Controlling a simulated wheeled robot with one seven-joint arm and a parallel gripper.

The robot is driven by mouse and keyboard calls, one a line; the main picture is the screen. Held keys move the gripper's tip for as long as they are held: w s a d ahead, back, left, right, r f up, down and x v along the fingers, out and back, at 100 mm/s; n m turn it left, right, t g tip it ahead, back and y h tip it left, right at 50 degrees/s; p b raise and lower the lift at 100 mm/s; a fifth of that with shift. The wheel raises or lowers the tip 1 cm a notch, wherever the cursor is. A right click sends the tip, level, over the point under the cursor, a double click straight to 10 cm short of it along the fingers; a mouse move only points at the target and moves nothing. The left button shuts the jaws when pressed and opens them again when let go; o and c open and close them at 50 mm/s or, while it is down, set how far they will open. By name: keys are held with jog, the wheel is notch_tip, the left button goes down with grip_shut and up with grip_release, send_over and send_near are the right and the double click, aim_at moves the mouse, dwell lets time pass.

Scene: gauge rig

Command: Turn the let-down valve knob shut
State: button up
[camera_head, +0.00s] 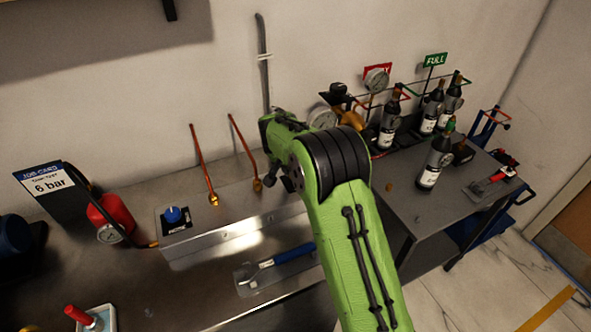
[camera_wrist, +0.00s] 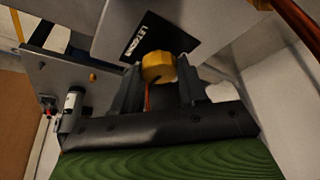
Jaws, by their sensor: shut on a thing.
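The yellow let-down valve knob (camera_wrist: 158,66) shows in the wrist view, in front of a black label whose visible letters begin "LE". My gripper (camera_wrist: 160,78) has one dark finger on each side of the knob and is shut on it. Part of the knob and its mount is hidden by the fingers. In the head view, my green arm reaches over the bench, and the fingers and this knob cannot be made out there.
A steel box on the left bears a blue knob (camera_head: 173,215). A red gauge unit (camera_head: 110,217) and a "6 bar" job card (camera_head: 48,187) stand beside it. A blue-handled tool (camera_head: 287,255) lies in a clear tray. Several bottles (camera_head: 434,163) stand on the right table.

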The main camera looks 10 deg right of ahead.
jog(key=o, duration=1.1)
jog(key=shift+c, duration=0.2)
jog(key=p+v, duration=0.2)
jog(key=v, duration=1.4)
jog(key=shift+p, duration=0.35)
jog(key=shift+f, duration=0.1)
